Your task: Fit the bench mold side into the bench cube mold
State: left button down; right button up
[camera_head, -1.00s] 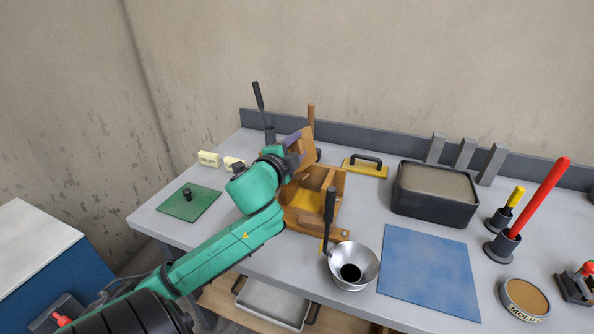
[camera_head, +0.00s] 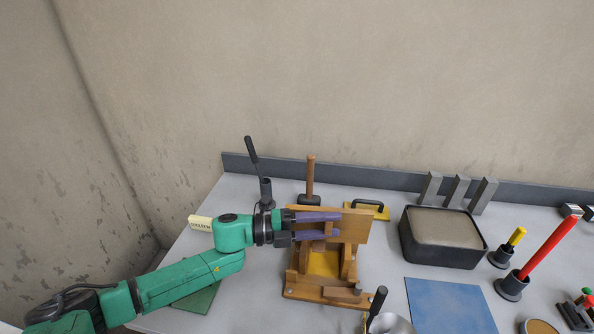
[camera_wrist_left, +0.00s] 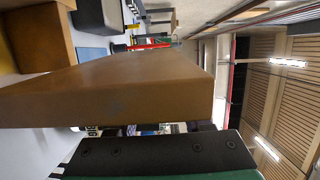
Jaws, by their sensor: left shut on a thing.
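The bench mold side (camera_head: 354,227) is a flat brown wooden panel. My left gripper (camera_head: 338,224) has its two purple fingers shut on it and holds it over the far part of the mold. The bench cube mold (camera_head: 335,293) is a wooden box on the grey bench, with yellow inside. I cannot tell whether the panel touches the mold. In the left wrist view the panel (camera_wrist_left: 130,88) fills the middle, and a dark finger runs below it. My right gripper is in neither current view.
A metal funnel (camera_head: 397,325) with a black handle stands close in front of the mold. A black tub (camera_head: 445,257) and a blue mat (camera_head: 447,308) lie to the right.

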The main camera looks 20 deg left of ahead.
aim_at(324, 251)
pick_arm(q)
jog(key=shift+s+f+m+g, duration=0.2)
jog(key=shift+s+m+g, duration=0.2)
jog(key=shift+s, duration=0.15)
jog(key=shift+s+f+h, duration=0.1)
jog(key=shift+s+h, duration=0.05)
jog(key=shift+h, duration=0.15)
jog(key=f+b, duration=0.4)
jog(key=f, duration=0.1)
jog(key=shift+d+b, duration=0.3)
jog(key=shift+b, duration=0.1)
jog(key=shift+f, duration=0.3)
jog(key=shift+f+b, duration=0.1)
jog(key=shift+b, duration=0.2)
pick_arm(e)
jog(key=f, duration=0.5)
jog(key=shift+s+d, duration=0.15)
jog(key=shift+d, duration=0.15)
